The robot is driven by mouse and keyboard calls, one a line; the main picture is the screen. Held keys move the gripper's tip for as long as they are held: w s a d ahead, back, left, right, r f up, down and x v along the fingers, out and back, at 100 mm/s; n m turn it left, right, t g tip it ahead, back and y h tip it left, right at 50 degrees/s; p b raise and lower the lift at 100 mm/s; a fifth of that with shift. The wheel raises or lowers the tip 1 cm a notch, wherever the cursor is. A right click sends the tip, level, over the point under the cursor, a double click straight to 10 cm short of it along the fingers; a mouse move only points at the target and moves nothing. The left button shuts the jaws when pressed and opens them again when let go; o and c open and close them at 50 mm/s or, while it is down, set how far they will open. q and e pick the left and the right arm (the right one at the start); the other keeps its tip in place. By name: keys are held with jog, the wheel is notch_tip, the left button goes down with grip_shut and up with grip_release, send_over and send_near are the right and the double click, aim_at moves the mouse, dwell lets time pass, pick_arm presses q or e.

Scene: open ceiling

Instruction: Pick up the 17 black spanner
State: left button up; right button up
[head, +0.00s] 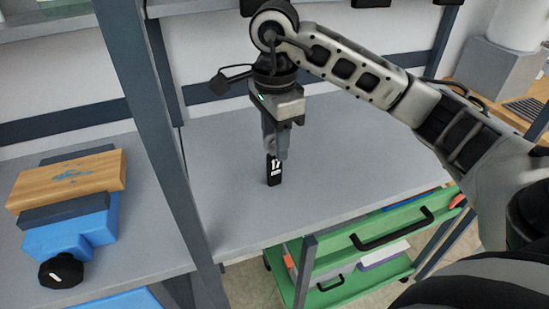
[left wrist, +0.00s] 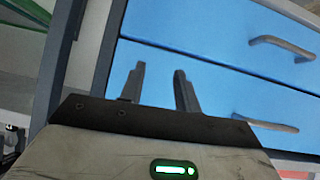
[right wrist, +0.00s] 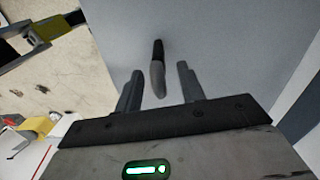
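The black spanner (head: 274,171), marked with a white 17, is on the grey shelf surface below my right gripper (head: 276,150). In the right wrist view the spanner (right wrist: 157,68) shows a black end and a grey part reaching toward the gap between the fingers. My right gripper (right wrist: 159,88) is open, its fingers apart on either side of the grey part; I cannot tell whether either touches it. My left gripper (left wrist: 159,88) is open and empty in front of blue drawers, outside the head view.
A shelf upright (head: 160,135) stands left of the spanner. Beyond it are a wooden block (head: 68,180) and a black hex-ended object (head: 61,271). A green drawer unit (head: 345,262) is below the shelf. The grey surface (head: 225,205) around the spanner is clear.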

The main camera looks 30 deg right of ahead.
aim_at(274, 166)
jog(key=shift+f, duration=1.35)
grip_shut()
jog(key=shift+r, duration=0.1)
